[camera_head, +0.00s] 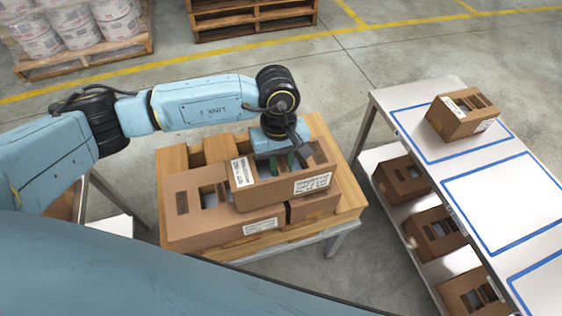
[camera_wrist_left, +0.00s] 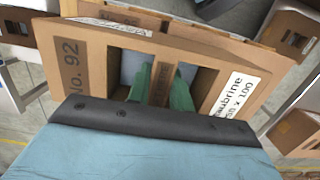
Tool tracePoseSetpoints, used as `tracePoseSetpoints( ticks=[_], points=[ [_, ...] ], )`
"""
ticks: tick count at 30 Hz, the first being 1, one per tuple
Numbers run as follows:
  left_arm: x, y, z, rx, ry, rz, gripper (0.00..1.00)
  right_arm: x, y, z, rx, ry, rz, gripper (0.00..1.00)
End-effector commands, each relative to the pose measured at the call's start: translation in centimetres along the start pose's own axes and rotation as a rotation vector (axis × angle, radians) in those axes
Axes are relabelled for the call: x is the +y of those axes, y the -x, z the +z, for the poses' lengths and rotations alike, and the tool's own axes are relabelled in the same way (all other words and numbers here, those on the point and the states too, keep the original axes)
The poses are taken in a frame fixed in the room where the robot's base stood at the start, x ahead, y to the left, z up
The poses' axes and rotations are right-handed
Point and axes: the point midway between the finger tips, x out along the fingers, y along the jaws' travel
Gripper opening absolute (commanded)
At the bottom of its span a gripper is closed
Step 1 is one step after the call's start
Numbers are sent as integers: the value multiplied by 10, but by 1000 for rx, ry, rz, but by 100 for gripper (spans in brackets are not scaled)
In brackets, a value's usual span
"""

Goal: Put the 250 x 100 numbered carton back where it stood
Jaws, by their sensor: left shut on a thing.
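The numbered carton (camera_head: 243,197) is brown, with openings in its top and white labels. In the left wrist view its top (camera_wrist_left: 75,62) reads "No. 92" and a label reads "250 x 100". My left gripper (camera_head: 290,160) reaches down from above and is shut on it; its green fingers (camera_wrist_left: 162,85) go into the top openings. The carton is over a longer brown carton (camera_head: 190,222) on a wooden-topped stand (camera_head: 347,192). I cannot tell whether the two touch. The carton's underside is hidden. My right gripper is not in view.
On the right a white bench (camera_head: 455,165) has blue outlined rectangles. A brown carton (camera_head: 455,122) stands in the far one; the middle one is empty. Several cartons, one here (camera_head: 402,182), sit on its lower shelf. Floor shows between stand and bench.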

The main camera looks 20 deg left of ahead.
Motion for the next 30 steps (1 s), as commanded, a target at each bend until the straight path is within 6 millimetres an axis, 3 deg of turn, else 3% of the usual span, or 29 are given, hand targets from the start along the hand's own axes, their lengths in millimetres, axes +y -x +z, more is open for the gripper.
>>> tracePoseSetpoints(
  ticks=[4, 5, 10, 21, 30],
  points=[
    [0, -3, -1, 0, 0, 1, 0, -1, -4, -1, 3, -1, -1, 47],
    [0, -2, 0, 0, 0, 1, 25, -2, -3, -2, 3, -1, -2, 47],
    [0, -2, 0, 0, 0, 1, 47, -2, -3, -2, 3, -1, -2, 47],
    [0, -3, 0, 0, 0, 0, 47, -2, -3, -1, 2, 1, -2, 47],
    [1, 60, -1, 5, -1, 4, 47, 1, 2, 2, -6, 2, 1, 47]
  ],
)
